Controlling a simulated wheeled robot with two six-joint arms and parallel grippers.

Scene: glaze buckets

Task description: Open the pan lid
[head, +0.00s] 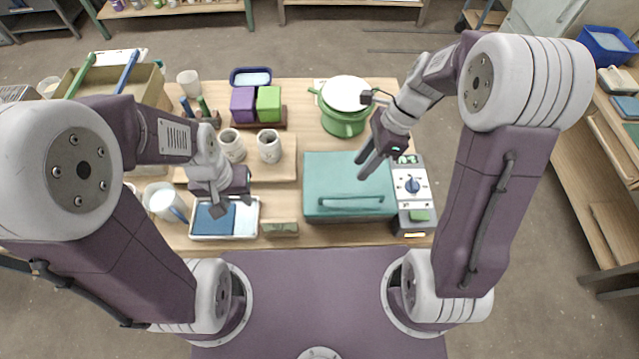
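A green pan (341,124) with side handles stands at the back of the table, with a round white top (347,93) on it. A teal box (330,170) with a flat closed lid and a bar handle (350,202) along its front edge sits at front right. I cannot tell from this view which of the two is the pan meant. My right gripper (364,168) is above the teal box's lid, its two fingers slightly apart and empty. My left gripper (233,208) is open and empty over the white tray at front left.
A control unit (411,187) with a blue knob stands right of the teal box. The white tray (252,229) holds blue and pale pieces. Two speckled cups (269,146) stand on a board behind. Purple and green blocks (268,104) sit further back. A tan block (280,229) lies at the front edge.

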